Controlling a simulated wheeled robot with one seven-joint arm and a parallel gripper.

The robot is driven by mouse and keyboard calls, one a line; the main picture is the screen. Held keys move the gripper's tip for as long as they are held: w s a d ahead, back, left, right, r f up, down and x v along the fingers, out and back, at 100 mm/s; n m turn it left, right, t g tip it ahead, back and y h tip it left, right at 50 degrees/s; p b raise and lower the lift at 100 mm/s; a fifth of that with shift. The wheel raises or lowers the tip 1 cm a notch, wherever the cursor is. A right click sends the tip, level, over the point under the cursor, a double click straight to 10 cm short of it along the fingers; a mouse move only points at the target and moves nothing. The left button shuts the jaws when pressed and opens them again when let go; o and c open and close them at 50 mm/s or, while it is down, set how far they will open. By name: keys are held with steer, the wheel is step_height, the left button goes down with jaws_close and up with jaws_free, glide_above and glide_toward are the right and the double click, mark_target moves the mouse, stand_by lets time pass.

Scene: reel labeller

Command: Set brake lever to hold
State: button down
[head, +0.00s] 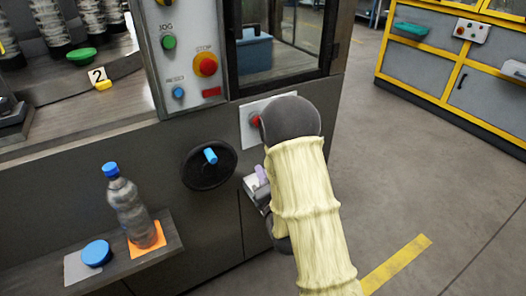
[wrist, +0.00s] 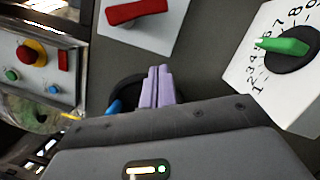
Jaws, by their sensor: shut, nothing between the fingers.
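A red lever (head: 255,119) on a white plate (head: 246,135) is on the machine's front, partly hidden by my arm in the head view. It looks like the brake lever. The wrist view shows this red lever (wrist: 138,11) at the top edge, lying nearly crosswise on its plate, which is cut off by the frame; no hold mark is readable. My gripper (head: 262,174) is below the plate in the head view. In the wrist view its lilac fingers (wrist: 158,70) are shut together, empty and apart from the lever.
A black handwheel (head: 199,178) with a blue knob (head: 210,156) is left of my gripper. A numbered dial with a green pointer (wrist: 285,46) is at right in the wrist view. A bottle (head: 128,205) stands on a low shelf. A button panel (head: 183,60) is above.

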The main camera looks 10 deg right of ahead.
steer(key=w+d+r, duration=0.2)
steer(key=w+r, duration=0.1)
steer(key=w, duration=0.6)
steer(key=shift+d, duration=0.2)
steer(key=shift+w+r, duration=0.1)
